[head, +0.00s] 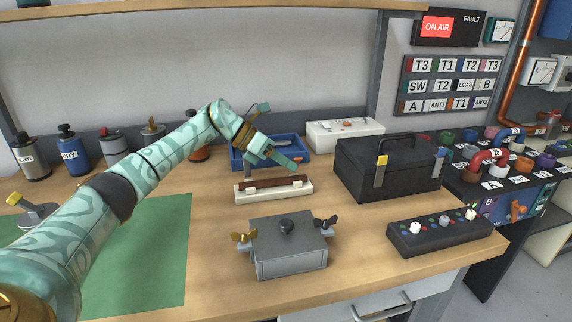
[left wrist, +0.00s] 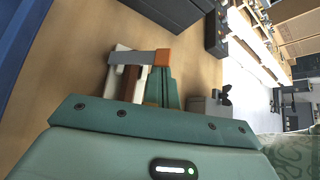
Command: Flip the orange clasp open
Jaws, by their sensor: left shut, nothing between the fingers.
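The orange clasp (head: 380,171) is on the left part of the black case's front (head: 408,178). It has a yellow-orange tip above a grey strip and stands upright against the case. My left gripper (head: 288,163) is shut and empty. It is above the white holder, left of the case and apart from the clasp. Its teal fingers also show in the left wrist view (left wrist: 165,88). There, a grey bar with an orange end (left wrist: 140,57) crosses by the fingertips; I cannot tell what it belongs to. My right gripper is not in view.
The white holder (head: 245,195) with a dark red bar lies below my gripper. A grey box with wing nuts (head: 290,258) and a knob console (head: 440,238) stand in front. Bare wood lies between holder and case.

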